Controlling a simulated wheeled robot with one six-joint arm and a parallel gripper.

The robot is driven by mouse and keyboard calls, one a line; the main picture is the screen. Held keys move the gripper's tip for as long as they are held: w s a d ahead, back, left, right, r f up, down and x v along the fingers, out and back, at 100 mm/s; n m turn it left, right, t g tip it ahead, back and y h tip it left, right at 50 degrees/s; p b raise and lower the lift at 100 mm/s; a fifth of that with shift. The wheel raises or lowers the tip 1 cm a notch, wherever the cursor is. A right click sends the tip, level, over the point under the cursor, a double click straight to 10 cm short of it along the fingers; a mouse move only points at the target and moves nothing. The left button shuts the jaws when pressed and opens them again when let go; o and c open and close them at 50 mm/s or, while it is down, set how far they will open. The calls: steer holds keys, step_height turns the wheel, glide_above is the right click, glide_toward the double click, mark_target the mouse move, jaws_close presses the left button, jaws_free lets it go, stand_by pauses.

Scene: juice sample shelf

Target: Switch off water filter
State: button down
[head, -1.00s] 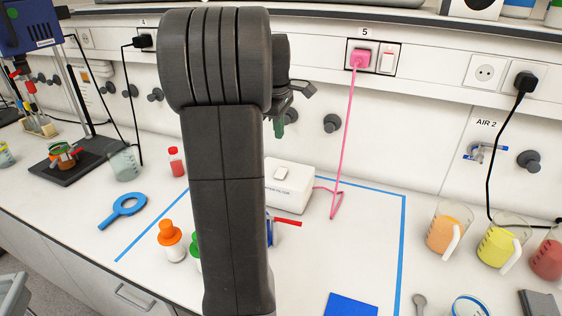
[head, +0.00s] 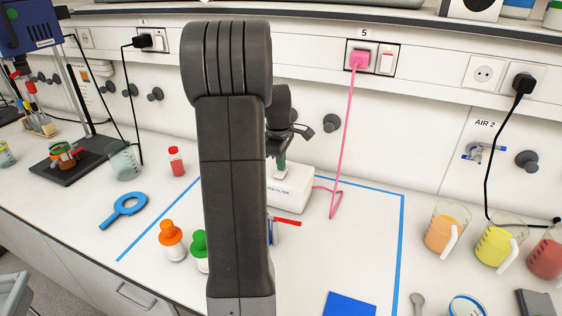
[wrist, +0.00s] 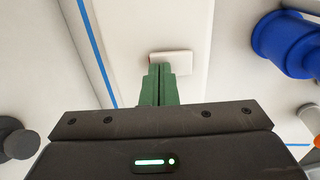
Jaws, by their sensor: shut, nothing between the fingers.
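The water filter (head: 293,188) is a white box on the bench, inside the blue tape outline, partly hidden behind my arm. A pink cord runs from it to the pink plug (head: 360,59) in socket 5. Its small white rocker switch (wrist: 172,60) shows on the box top in the wrist view. My gripper (head: 281,168) has green fingers and is shut and empty. It points down at the box top. In the wrist view the fingertips (wrist: 160,68) overlap the near edge of the switch. I cannot tell whether they touch it.
A red-handled valve (head: 286,221) stands in front of the filter. An orange-capped bottle (head: 171,240) and a green-capped bottle (head: 200,250) are at the left of it. Beakers of juice (head: 445,230) stand at the right. The taped area's right side is mostly clear.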

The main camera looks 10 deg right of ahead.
mark_target(278, 175)
steer(key=shift+r+p, duration=0.1)
steer(key=shift+p, duration=0.2)
steer(key=shift+g+p, duration=0.3)
steer(key=shift+p, duration=0.2)
steer(key=shift+f, duration=0.35)
steer(key=shift+s, duration=0.15)
steer(key=shift+s+a+r, duration=0.1)
steer(key=shift+s+a, duration=0.25)
steer(key=shift+s, duration=0.1)
steer(key=shift+r, duration=0.55)
step_height(278, 175, up, 13)
steer(key=b, duration=0.1)
steer(key=shift+s+a, duration=0.35)
steer(key=shift+s, duration=0.05)
steer(key=shift+f+b, duration=0.2)
steer(key=shift+b, duration=0.1)
